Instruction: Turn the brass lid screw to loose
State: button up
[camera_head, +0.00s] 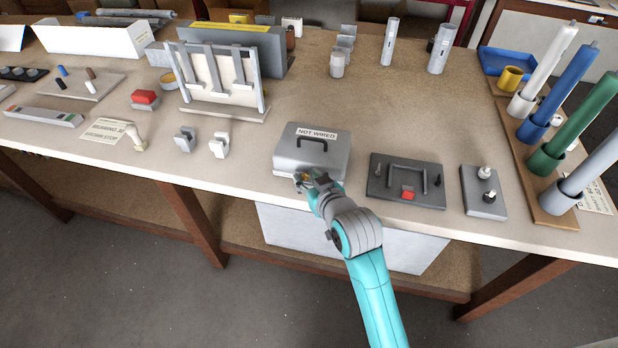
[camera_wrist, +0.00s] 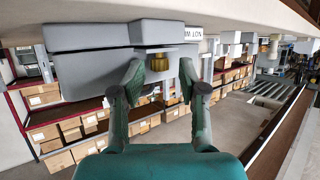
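The brass lid screw (camera_wrist: 158,62) sits on the front face of a grey box (camera_head: 312,155), below its lid, in the wrist view. In the head view the screw is a small yellowish spot, mostly hidden by my gripper (camera_head: 309,183). The box lid has a dark handle and a label reading "NOT WIRED" (camera_head: 316,133). In the wrist view my gripper (camera_wrist: 160,72) is open, with one finger on each side of the screw. A gap shows between each fingertip and the screw. I cannot tell how far the screw is turned.
The box stands near the front edge of the workbench (camera_head: 390,100). To its right are a dark plate (camera_head: 407,181) with a red block and a grey plate (camera_head: 484,192) with two knobs. Two grey-white clips (camera_head: 219,146) stand to the left.

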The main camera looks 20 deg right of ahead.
jog(key=v, duration=0.8)
jog(key=shift+a, duration=0.1)
dwell(0.4)
